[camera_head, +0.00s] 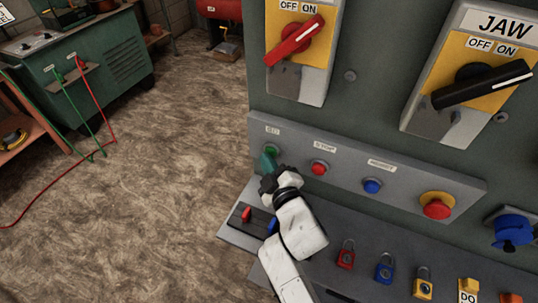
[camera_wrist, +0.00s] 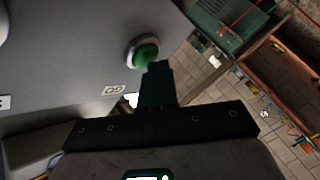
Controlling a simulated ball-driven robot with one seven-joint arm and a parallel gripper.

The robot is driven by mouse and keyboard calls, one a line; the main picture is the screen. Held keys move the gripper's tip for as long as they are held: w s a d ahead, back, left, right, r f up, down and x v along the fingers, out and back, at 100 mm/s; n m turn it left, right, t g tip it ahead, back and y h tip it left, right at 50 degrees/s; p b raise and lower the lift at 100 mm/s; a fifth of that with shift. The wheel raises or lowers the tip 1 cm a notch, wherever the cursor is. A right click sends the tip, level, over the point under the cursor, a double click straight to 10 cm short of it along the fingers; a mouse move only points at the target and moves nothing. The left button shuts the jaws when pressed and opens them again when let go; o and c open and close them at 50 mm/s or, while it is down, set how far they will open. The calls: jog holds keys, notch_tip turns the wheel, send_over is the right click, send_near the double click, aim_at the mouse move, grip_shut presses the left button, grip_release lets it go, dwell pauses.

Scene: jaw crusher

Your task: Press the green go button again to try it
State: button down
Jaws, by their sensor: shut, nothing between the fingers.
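The green go button (camera_head: 272,151) sits at the left end of the grey button strip, under a small label. In the wrist view the green button (camera_wrist: 146,53) shows its domed face inside a light ring. My gripper (camera_head: 267,162) is shut and empty, its fingertips just in front of and below the button. In the wrist view the dark fingertips (camera_wrist: 157,68) overlap the button's lower edge. I cannot tell whether they touch it.
A red stop button (camera_head: 319,168), a blue button (camera_head: 372,186) and a red emergency knob (camera_head: 437,207) are along the same strip. Red (camera_head: 346,256), blue (camera_head: 384,270) and yellow (camera_head: 423,284) padlocks are below. A red-handled switch (camera_head: 295,42) and a black-handled switch (camera_head: 482,84) are above.

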jog(key=shift+w+d, duration=0.1)
jog(key=shift+w+d+r+p, duration=0.15)
jog(key=shift+w+p, duration=0.15)
dwell(0.5)
jog(key=shift+s, duration=0.2)
dwell(0.3)
jog(key=s+a+b, duration=0.2)
jog(key=s+b, duration=0.1)
jog(key=s, duration=0.2)
jog(key=shift+s+b, duration=0.4)
jog(key=shift+a, duration=0.1)
